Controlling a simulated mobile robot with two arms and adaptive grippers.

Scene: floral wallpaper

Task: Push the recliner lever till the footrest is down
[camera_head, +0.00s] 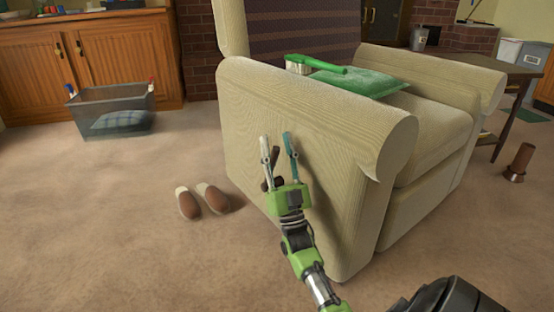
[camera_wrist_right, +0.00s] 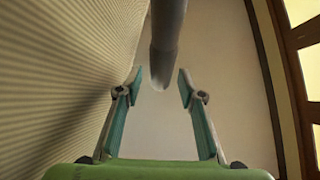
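The beige striped recliner (camera_head: 320,125) stands in the middle of the head view, its near armrest side facing me. Its front panel (camera_head: 430,200) looks upright, close to the seat front; no footrest sticks out. My right gripper (camera_head: 276,142) is open beside the armrest's outer side, fingers pointing up along it. A dark lever (camera_head: 267,184) shows partly behind the fingers. In the right wrist view a grey rod, seemingly the lever (camera_wrist_right: 166,45), reaches down between the two open fingers (camera_wrist_right: 158,95); I cannot tell whether they touch it. My left gripper is out of view.
Brown slippers (camera_head: 203,200) lie on the carpet left of the chair. A clear bin (camera_head: 112,112) stands further left, and a dark table (camera_head: 485,62) at right.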

